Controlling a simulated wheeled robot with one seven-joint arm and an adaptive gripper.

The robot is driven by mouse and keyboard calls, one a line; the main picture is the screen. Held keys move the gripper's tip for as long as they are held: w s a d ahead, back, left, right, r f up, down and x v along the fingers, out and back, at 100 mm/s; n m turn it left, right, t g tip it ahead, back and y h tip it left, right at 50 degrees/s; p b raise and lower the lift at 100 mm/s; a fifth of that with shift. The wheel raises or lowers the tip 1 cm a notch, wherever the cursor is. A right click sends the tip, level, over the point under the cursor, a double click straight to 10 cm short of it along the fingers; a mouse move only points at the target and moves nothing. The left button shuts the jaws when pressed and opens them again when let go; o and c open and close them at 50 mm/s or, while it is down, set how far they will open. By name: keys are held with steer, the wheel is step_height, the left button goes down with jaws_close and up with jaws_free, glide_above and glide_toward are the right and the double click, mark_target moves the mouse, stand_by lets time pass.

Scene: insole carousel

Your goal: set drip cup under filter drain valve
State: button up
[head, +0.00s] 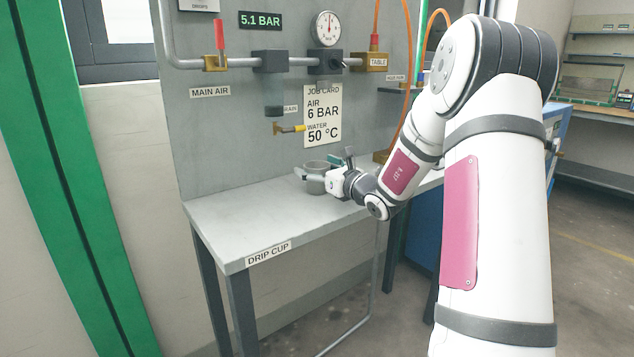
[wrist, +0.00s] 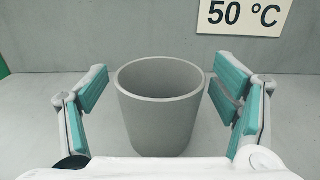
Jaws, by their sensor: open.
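The grey drip cup (head: 314,178) stands upright on the bench in the head view, partly hidden by my gripper (head: 328,170). In the wrist view the cup (wrist: 160,112) stands between the two teal finger pads of my gripper (wrist: 160,98). The fingers are open, with a gap visible on both sides of the cup. The filter (head: 274,96) hangs from the air pipe on the back panel. Its drain valve with a yellow handle (head: 299,128) is on the panel below it, above and a little left of the cup.
The grey bench (head: 232,212) carries a DRIP CUP label (head: 268,253) at its front edge, and its left part is clear. A job card (head: 322,117) is on the panel behind the cup.

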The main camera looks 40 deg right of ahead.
steer(key=c, duration=1.3)
steer(key=shift+r, duration=0.1)
steer(key=shift+c, duration=0.2)
